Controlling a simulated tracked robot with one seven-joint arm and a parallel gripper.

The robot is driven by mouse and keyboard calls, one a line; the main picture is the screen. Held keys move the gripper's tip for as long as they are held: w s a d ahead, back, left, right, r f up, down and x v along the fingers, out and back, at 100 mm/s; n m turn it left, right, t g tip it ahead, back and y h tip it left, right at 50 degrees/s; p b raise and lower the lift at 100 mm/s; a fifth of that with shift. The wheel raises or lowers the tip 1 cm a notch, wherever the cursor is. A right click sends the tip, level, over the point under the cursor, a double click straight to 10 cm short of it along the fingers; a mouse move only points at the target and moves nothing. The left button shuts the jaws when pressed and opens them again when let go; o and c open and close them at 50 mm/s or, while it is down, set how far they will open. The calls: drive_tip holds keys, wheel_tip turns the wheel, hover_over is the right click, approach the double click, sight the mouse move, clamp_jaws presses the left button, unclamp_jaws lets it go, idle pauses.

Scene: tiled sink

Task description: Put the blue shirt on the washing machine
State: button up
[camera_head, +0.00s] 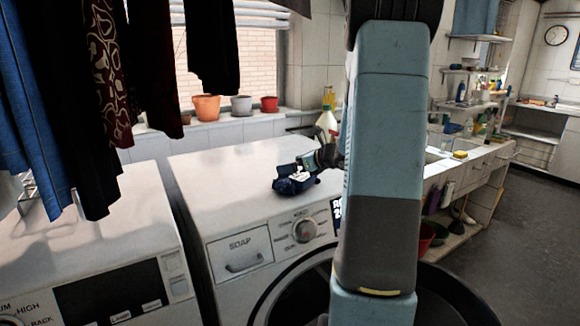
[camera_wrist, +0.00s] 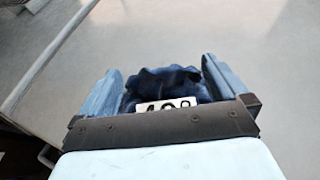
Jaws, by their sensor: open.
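The blue shirt (camera_head: 294,187) is a small crumpled dark-blue bundle on the white top of the washing machine (camera_head: 230,180), near its front edge. In the wrist view the shirt (camera_wrist: 160,84) lies between the two fingers of my gripper (camera_wrist: 161,68). The fingers are apart, one on each side of the cloth. In the head view my gripper (camera_head: 304,168) is at the shirt, low over the machine top. My arm hides the right part of the machine. I cannot tell whether the fingers touch the cloth.
A second white machine (camera_head: 110,225) stands to the left across a narrow gap. Dark clothes (camera_head: 85,90) hang above it. A spray bottle (camera_head: 326,122) stands behind the gripper, and flower pots (camera_head: 207,107) line the sill. The machine top left of the shirt is clear.

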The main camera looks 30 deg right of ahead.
drive_tip(key=v, duration=1)
drive_tip(key=s+a+r+n+g, duration=0.25)
drive_tip(key=s+a+n, duration=0.25)
drive_tip(key=a+n, duration=0.4)
drive_tip(key=s+a+r+n+g, duration=0.2)
drive_tip(key=s+a+n+g, duration=0.35)
drive_tip(key=a, duration=0.65)
drive_tip(key=s+a+r+n+h, duration=0.1)
drive_tip(key=s+a+n+h, duration=0.1)
drive_tip(key=s+n, duration=0.5)
drive_tip(key=s+a+r+n+t+h, duration=0.1)
drive_tip(key=s+n+h, duration=0.2)
drive_tip(key=s+n, duration=0.4)
drive_tip(key=n, duration=0.2)
drive_tip(key=shift+a+n, duration=0.35)
drive_tip(key=shift+a, duration=0.05)
drive_tip(key=shift+r, duration=0.1)
